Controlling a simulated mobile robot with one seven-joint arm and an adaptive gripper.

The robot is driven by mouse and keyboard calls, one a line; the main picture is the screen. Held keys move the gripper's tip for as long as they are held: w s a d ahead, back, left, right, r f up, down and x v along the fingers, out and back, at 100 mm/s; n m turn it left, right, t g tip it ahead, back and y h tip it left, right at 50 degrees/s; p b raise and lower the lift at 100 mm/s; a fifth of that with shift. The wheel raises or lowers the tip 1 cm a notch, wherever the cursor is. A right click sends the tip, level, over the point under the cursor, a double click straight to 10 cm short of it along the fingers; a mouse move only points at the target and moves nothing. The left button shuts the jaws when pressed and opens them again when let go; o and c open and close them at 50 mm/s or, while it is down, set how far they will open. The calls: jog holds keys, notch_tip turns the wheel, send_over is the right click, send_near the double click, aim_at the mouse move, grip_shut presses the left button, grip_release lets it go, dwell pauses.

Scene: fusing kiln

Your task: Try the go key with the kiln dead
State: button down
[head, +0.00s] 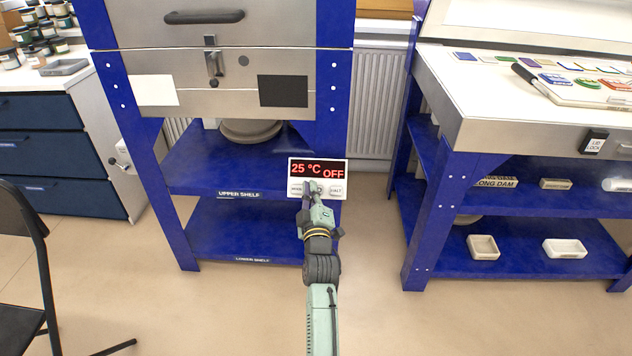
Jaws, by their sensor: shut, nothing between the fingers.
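The kiln (222,78) is a steel chest on a blue frame, with a handle and a latch on its front; its upper part runs out of view. Its control panel (318,170) hangs at the right front leg and its red display reads "25 °C OFF". Below the display are small keys, with a halt key (336,190) at the right. My gripper (312,188) is shut and empty, with its tips in front of the middle of the key row. It hides the middle key, and I cannot tell whether the tips touch it.
Under the kiln are an upper shelf (190,175) and a lower shelf (215,235). A second blue-framed bench (440,90) with white moulds below stands at the right. A black chair (22,225) is at the left. The floor between is clear.

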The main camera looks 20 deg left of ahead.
jog(key=shift+a+y, duration=0.3)
jog(key=shift+a, duration=0.2)
jog(key=shift+s+d+r+p, duration=0.25)
jog(key=shift+s+d+p, duration=0.35)
jog(key=shift+p, duration=0.75)
jog(key=shift+s+d+r+p, duration=0.25)
jog(key=shift+s+p, duration=0.55)
jog(key=shift+p, duration=0.5)
